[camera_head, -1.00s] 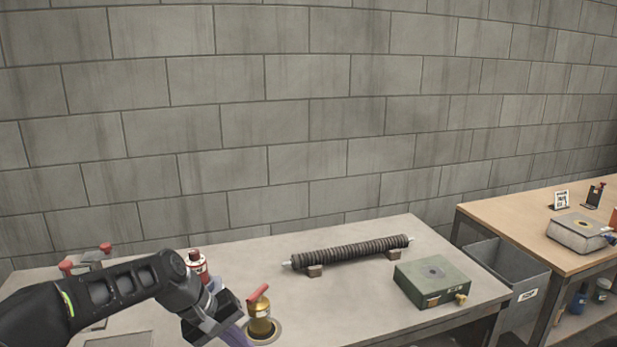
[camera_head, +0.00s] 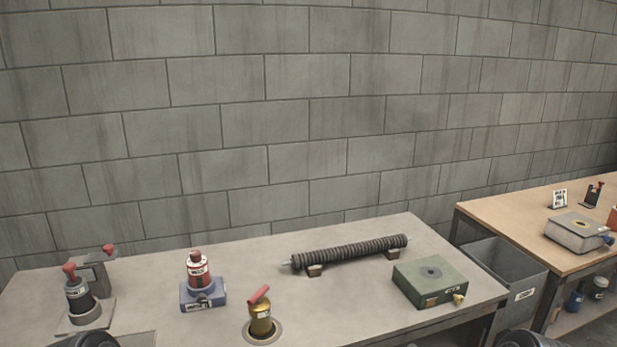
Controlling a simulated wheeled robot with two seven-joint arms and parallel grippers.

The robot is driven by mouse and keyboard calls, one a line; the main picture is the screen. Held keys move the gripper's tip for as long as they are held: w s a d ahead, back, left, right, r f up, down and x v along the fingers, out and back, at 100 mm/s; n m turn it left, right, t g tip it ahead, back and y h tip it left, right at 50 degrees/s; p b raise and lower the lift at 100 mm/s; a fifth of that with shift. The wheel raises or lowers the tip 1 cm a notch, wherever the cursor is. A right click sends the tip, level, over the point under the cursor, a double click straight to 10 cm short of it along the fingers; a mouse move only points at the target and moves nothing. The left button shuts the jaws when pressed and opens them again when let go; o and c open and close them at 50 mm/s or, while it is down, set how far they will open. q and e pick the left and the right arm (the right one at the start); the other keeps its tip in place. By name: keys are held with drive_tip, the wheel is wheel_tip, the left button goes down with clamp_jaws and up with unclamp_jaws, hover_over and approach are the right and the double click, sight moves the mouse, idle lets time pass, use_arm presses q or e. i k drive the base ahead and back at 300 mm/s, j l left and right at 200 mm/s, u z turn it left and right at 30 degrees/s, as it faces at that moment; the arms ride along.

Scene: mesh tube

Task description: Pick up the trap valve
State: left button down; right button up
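A brass-coloured valve body with a red lever (camera_head: 260,315) stands upright in a round ring on the near edge of the grey bench (camera_head: 350,285). It looks like the trap valve, but no label on it can be read. A red and white canister (camera_head: 199,272) stands on a blue box (camera_head: 203,297) behind and left of it. A grey cylinder with a red knob (camera_head: 77,295) stands on a plate at the far left. Neither gripper is in view; only dark rounded parts of my arms show at the bottom edge.
A ribbed dark tube (camera_head: 350,251) lies on small blocks at the back of the bench. A green box (camera_head: 430,281) sits at the right end. A grey bin (camera_head: 505,270) stands between this bench and a wooden-topped table (camera_head: 530,220).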

sight(260, 316)
drive_tip(key=l, duration=1.15)
drive_tip(key=k+l, duration=0.15)
drive_tip(key=l, duration=1.05)
